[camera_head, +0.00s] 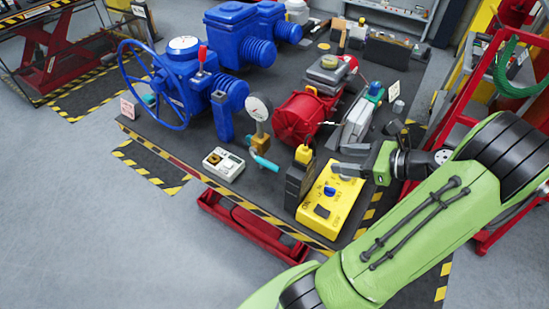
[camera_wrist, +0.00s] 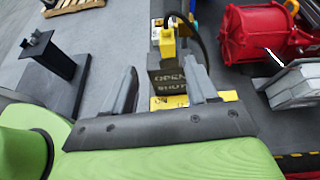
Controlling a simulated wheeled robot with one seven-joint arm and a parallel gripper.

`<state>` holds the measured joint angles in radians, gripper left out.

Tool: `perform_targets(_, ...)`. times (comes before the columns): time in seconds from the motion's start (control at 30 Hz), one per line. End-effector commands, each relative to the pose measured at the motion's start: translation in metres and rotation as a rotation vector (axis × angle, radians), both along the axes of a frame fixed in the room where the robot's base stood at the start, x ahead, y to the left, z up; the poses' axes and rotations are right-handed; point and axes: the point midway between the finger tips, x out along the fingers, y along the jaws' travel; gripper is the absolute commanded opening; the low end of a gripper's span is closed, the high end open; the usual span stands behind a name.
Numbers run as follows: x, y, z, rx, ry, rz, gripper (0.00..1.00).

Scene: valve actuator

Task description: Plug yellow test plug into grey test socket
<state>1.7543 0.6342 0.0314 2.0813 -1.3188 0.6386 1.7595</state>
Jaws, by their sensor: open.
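The yellow test plug (camera_head: 303,154) stands upright at the top of a dark grey block (camera_head: 296,187) beside the yellow control box (camera_head: 345,205). In the wrist view the plug (camera_wrist: 167,46) has a black cable and sits above the block's face (camera_wrist: 168,80), marked OPEN and SHUT. Whether that block is the grey test socket, I cannot tell; no other socket is clear. My gripper (camera_head: 348,172) is just right of the plug. In the wrist view its fingers (camera_wrist: 161,72) are apart and empty, with the block and plug beyond them.
The striped table edge (camera_head: 270,230) is in front.

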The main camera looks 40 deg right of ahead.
Motion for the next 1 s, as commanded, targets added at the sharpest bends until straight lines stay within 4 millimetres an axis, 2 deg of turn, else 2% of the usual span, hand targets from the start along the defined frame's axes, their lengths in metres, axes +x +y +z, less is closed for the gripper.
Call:
perform_targets(0.07, -0.006, -0.007, 0.000, 0.045, -0.020, -0.044, 0.57)
perform_targets(0.13, 0.000, -0.005, -0.004, 0.054, -0.024, -0.048, 0.57)
perform_targets(0.4, 0.059, 0.018, -0.031, 0.051, -0.022, -0.040, 0.57)
perform_targets(0.5, 0.075, 0.023, -0.039, 0.051, -0.020, -0.042, 0.57)
perform_targets(0.67, 0.091, 0.029, -0.045, 0.050, -0.021, -0.042, 0.57)
perform_targets(0.9, 0.126, 0.041, -0.062, 0.048, -0.019, -0.043, 0.57)
perform_targets(1.0, 0.129, 0.042, -0.063, 0.047, -0.018, -0.045, 0.57)
